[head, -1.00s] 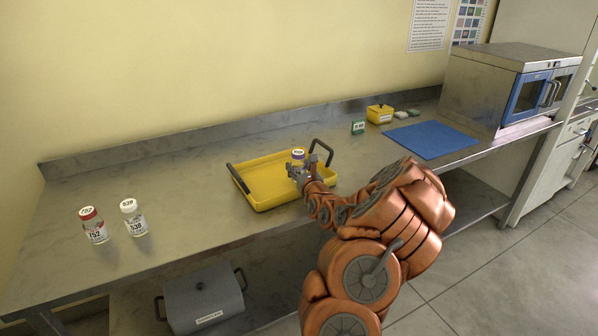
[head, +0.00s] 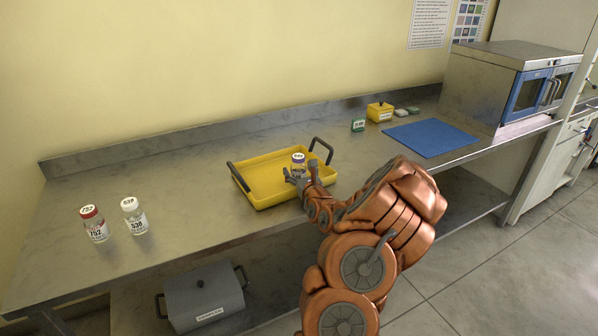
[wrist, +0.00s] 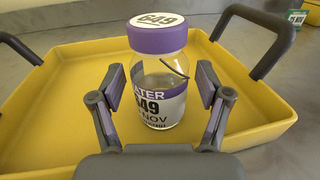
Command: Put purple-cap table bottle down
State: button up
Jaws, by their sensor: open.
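The purple-cap bottle (wrist: 158,75) stands upright in the yellow tray (wrist: 42,100), its white cap label and side label reading 649. In the head view the bottle (head: 298,163) is in the right part of the yellow tray (head: 262,203). My gripper (wrist: 160,98) is open, with one finger on each side of the bottle and visible gaps between fingers and glass. In the head view my gripper (head: 301,178) is at the bottle's near side and hides its lower part.
A red-cap bottle (head: 94,224) and a white-cap bottle (head: 134,217) stand at the left of the bench. A blue mat (head: 430,140), a yellow box (head: 380,112) and an incubator (head: 510,88) are at the right. The tray's dark handles (head: 322,149) rise at its ends.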

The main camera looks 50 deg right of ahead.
jog(key=shift+r, duration=0.15)
jog(key=b+v, duration=0.1)
jog(key=v, duration=0.8)
jog(key=shift+s+b, duration=0.1)
jog(key=shift+b, duration=0.25)
jog(key=shift+r+p, duration=0.15)
jog(key=shift+p, duration=0.55)
jog(key=p+v, duration=0.1)
jog(key=p, duration=0.3)
jog(key=shift+s+a, duration=0.2)
jog(key=shift+s+a+p, duration=0.15)
jog(key=shift+s+p, duration=0.35)
jog(key=shift+p, duration=0.55)
jog(key=shift+s, duration=0.15)
